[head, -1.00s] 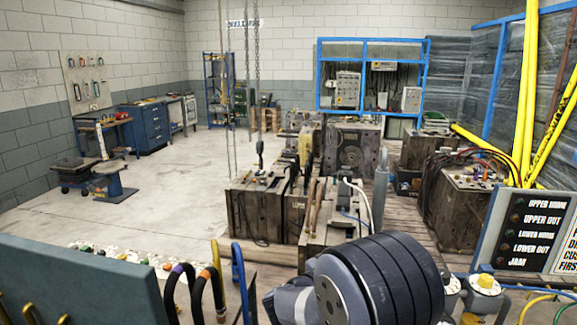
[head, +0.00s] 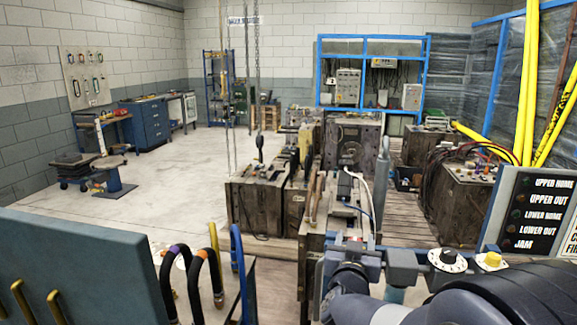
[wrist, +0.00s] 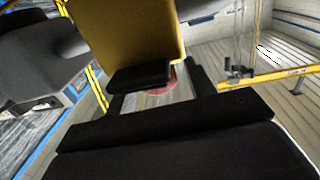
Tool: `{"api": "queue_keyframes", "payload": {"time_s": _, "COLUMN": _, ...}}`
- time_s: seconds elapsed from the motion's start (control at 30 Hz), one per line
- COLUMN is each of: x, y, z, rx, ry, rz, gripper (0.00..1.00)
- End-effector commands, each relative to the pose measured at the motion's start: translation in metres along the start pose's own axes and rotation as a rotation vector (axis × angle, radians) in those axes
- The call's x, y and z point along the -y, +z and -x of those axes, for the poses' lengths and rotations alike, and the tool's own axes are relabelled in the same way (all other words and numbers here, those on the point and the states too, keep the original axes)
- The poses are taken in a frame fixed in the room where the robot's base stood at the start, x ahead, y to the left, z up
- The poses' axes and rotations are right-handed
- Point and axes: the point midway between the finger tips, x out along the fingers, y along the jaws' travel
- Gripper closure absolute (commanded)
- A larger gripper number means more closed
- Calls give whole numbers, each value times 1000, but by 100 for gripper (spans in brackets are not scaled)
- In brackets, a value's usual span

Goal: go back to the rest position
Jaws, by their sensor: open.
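My gripper (wrist: 150,101) shows in the wrist view as dark jaw parts with a gap between them. It is open, and I see nothing held in it. A reddish round patch shows beyond the gap; I cannot tell what it is. In the head view my dark arm links fill the lower right corner, and I cannot make out the jaws there.
A teal panel (head: 75,265) stands close at lower left, beside upright hooks (head: 205,272). A labelled sign panel (head: 535,205) and knobs (head: 447,260) are close at right. Wooden-sided blocks (head: 258,205) crowd the middle. Open floor (head: 165,185) lies left of them.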

Motion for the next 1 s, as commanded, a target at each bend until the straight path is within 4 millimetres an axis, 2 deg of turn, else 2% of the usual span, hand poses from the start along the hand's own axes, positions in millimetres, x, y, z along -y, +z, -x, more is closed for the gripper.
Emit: {"api": "queue_keyframes", "payload": {"time_s": 1.0, "x": -1, "y": 0, "z": 0, "rx": -2, "ry": -294, "rz": 1, "gripper": 49}}
